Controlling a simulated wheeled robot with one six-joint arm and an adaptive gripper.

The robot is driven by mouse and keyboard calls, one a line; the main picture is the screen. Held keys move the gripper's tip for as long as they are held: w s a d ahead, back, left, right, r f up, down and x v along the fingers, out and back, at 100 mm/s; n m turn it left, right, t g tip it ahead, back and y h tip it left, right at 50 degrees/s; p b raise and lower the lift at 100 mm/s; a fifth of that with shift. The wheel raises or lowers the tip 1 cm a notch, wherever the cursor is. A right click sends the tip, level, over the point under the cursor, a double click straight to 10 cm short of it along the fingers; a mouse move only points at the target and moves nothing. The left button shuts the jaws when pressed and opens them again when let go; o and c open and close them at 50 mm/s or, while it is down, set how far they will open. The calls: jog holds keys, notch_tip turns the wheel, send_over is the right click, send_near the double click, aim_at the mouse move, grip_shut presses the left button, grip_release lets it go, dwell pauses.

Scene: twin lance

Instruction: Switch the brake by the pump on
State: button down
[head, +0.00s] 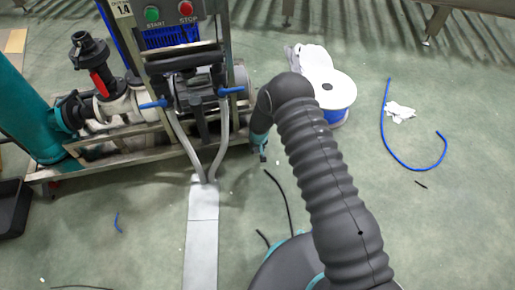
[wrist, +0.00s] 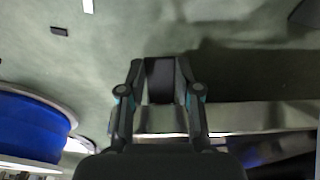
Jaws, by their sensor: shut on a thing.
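The pump set stands on a metal frame (head: 140,150) at the left of the head view, with a grey body (head: 240,80) at its right end. I cannot make out for certain which part is the brake. My gripper (head: 262,155) is low, just right of the frame's right end, partly hidden by my arm. In the wrist view my gripper (wrist: 160,65) has its two fingers closed on a dark block-like piece (wrist: 160,82). What this piece belongs to is not clear. A pale metal rail (wrist: 240,117) runs behind the fingers.
A control box with a green START button (head: 152,14) and red STOP button (head: 186,8) is above the pump. Blue-handled valves (head: 230,91) are at the front. A cable reel (head: 335,95) and loose blue cable (head: 405,165) lie right. A grey floor duct (head: 203,215) runs forward.

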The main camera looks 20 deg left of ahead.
jog(key=shift+f+t+y+p, duration=0.25)
jog(key=shift+t+y+p, duration=0.25)
jog(key=shift+p, duration=0.7)
jog(key=shift+f+t, duration=0.3)
jog(key=shift+f, duration=0.1)
jog(key=b, duration=0.4)
jog(key=shift+w+f+t+y, duration=0.1)
jog(key=shift+f+t+y, duration=0.2)
jog(key=shift+f, duration=0.1)
jog(key=shift+b, duration=0.6)
jog(key=b, duration=0.2)
jog(key=shift+r+t+b, duration=0.15)
jog(key=shift+t+b, duration=0.2)
jog(key=shift+t, duration=0.05)
jog(key=shift+d, duration=0.1)
jog(key=c, duration=0.8)
grip_release()
jog(key=shift+r, duration=0.1)
jog(key=v, duration=1.2)
jog(key=shift+d, duration=0.2)
